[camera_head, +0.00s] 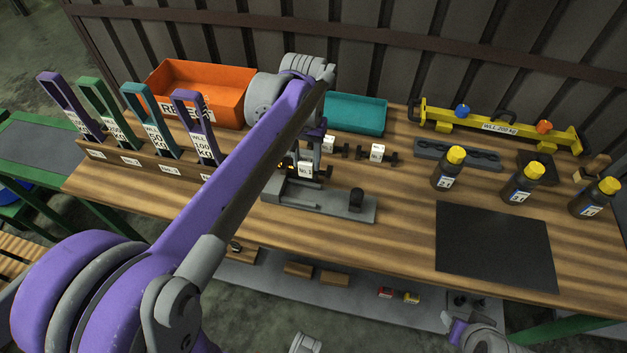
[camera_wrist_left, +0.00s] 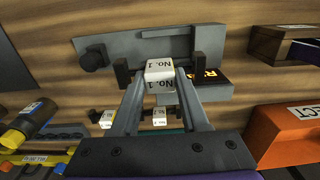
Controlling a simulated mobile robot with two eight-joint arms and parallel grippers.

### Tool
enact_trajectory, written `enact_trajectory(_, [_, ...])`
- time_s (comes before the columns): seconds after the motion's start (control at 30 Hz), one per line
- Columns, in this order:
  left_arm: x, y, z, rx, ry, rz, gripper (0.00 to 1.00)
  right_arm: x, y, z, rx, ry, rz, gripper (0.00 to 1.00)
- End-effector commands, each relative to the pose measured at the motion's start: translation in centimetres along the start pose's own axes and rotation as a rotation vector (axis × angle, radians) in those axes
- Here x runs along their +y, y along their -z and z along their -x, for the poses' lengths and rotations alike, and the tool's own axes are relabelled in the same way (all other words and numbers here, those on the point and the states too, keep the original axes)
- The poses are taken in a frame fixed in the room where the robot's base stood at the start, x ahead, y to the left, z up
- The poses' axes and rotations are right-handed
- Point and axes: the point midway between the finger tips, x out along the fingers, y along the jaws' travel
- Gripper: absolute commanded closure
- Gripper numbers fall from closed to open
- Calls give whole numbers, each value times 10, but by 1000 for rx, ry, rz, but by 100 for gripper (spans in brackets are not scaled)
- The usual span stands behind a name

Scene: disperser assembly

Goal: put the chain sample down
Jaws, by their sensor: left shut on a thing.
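My left gripper (camera_head: 309,158) is shut on the chain sample marked No. 1 (camera_head: 305,169), a white block with dark end pieces. In the left wrist view the sample (camera_wrist_left: 160,72) sits between the two fingertips (camera_wrist_left: 160,84). It is over or at the grey fixture (camera_head: 330,204), which has a black knob (camera_head: 356,198) and a lit orange display (camera_wrist_left: 212,75). I cannot tell whether the sample touches the fixture. Two similar samples stand behind it, one at the left (camera_head: 330,146) and one at the right (camera_head: 377,152).
An orange reject bin (camera_head: 205,88) and a teal tray (camera_head: 356,114) stand at the back. Several tagged handles (camera_head: 135,105) stand in a wooden rack at left. Bottles, a yellow beam (camera_head: 490,122) and a bare black mat (camera_head: 495,245) are at right.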

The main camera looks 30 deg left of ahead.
Motion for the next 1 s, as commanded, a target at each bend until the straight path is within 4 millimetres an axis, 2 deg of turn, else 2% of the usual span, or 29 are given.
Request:
enact_trajectory(0.2, [0, 0, -42, 0, 0, 0, 100, 0, -3, -3, -2, 0, 0, 50])
enact_trajectory(0.37, [0, 0, -57, 0, 0, 0, 100, 0, -4, -4, -3, 0, 0, 50])
enact_trajectory(0.6, [0, 0, -88, 0, 0, 0, 100, 0, -6, -6, -4, 0, 0, 50])
enact_trajectory(1.0, [0, 0, -95, 0, 0, 0, 100, 0, -7, -8, -5, 0, 0, 50])
